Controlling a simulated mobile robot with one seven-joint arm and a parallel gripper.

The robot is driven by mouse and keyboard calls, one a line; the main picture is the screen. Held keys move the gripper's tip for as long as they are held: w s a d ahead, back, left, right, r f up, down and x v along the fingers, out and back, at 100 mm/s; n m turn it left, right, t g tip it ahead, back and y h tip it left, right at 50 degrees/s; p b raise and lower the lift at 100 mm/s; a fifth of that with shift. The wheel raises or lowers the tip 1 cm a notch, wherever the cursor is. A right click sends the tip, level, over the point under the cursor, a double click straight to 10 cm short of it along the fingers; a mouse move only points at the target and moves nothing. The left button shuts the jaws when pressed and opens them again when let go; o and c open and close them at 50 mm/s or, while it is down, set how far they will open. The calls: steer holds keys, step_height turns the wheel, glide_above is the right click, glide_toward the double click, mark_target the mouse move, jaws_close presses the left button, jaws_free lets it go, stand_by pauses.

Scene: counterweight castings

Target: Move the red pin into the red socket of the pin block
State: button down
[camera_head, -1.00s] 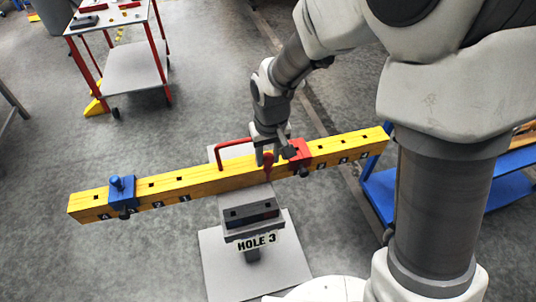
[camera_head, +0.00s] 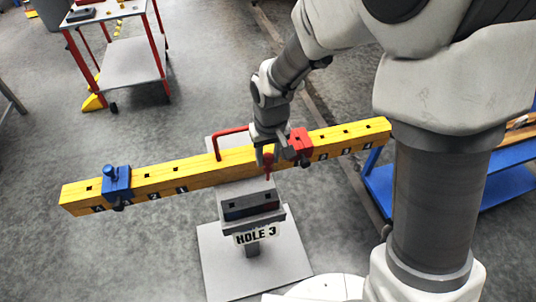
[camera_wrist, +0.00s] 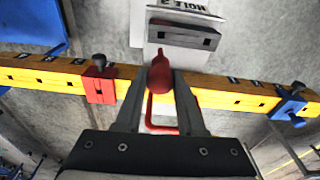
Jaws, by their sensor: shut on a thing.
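My gripper (camera_wrist: 158,85) is shut on the red pin (camera_wrist: 160,76), a bulbous red head with a thin stem. In the wrist view the pin stands between the fingers, its stem towards the pin block. In the head view the red pin (camera_head: 268,160) hangs below my gripper (camera_head: 267,152), in front of the yellow beam. The grey pin block (camera_head: 232,213) stands in front of the beam, below the pin, with dark square sockets in its top. It also shows in the wrist view (camera_wrist: 183,38), apart from the pin. Its front has dark blue and dark red parts.
The yellow beam (camera_head: 215,171) carries a blue casting (camera_head: 117,183) at left and a red casting (camera_head: 300,142) close right of my gripper. A red handle (camera_head: 232,131) rises behind the beam. A wheeled table (camera_head: 138,68) stands back left.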

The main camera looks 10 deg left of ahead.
step_height(320, 180, down, 13)
steer(key=b, duration=1)
steer(key=shift+b, duration=0.4)
stand_by(0.7)
steer(key=shift+f, duration=0.1)
steer(key=shift+c, duration=2.2)
jaws_free()
steer(key=r, duration=0.5)
steer(key=s+r+p, duration=0.1)
steer(key=r, duration=0.5)
steer(key=s+d+r, duration=0.1)
steer(key=r, duration=0.5)
steer(key=shift+r+p, duration=0.2)
steer(key=shift+p, duration=0.15)
